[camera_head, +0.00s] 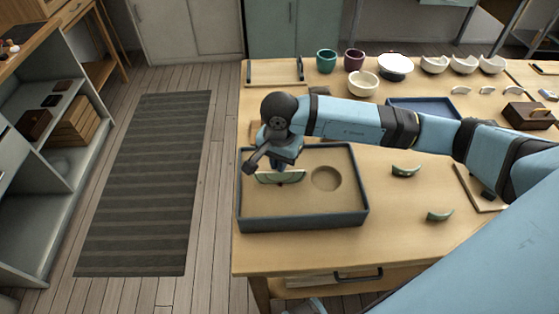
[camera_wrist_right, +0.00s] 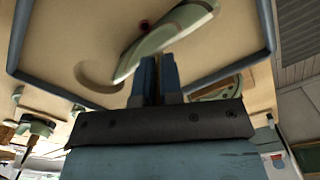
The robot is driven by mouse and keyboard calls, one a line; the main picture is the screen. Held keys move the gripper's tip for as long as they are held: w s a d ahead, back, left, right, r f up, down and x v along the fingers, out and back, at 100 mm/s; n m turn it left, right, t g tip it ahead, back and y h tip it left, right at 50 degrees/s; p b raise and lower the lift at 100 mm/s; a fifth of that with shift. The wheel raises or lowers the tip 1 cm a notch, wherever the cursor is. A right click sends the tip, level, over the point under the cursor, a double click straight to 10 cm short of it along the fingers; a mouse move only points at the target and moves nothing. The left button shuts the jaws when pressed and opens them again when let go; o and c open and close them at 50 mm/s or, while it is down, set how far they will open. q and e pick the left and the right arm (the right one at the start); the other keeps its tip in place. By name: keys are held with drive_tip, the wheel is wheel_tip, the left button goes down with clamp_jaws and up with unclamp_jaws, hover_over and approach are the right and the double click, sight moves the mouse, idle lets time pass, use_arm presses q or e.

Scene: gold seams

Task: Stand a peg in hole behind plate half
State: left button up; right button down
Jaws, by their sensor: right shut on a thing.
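A green-and-white plate half (camera_head: 283,178) stands on edge in the sand of the dark-rimmed tray (camera_head: 302,222). It also shows in the right wrist view (camera_wrist_right: 182,32). My right gripper (camera_head: 277,165) is above it with fingers pointing down. In the wrist view its fingers (camera_wrist_right: 157,66) are close together, shut on the plate half's edge. A small dark red spot (camera_wrist_right: 144,24) shows beside the plate half; I cannot tell whether it is a hole or a peg. A round hollow (camera_head: 326,178) lies in the sand to the right. My left gripper is not in view.
Green shards (camera_head: 406,171) (camera_head: 439,216) lie right of the tray. A blue tray (camera_head: 425,105), a white bowl (camera_head: 363,83), cups (camera_head: 326,61) and several half bowls (camera_head: 463,64) stand at the back. The table between tray and shards is clear.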

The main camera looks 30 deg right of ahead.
idle(0.3)
drive_tip(key=c, duration=0.7)
unclamp_jaws()
drive_tip(key=shift+f, duration=0.1)
drive_tip(key=shift+c, duration=0.2)
drive_tip(key=shift+r+p, duration=0.35)
drive_tip(key=shift+r, duration=0.35)
drive_tip(key=shift+r+p, duration=1.05)
drive_tip(key=shift+r, duration=1.3)
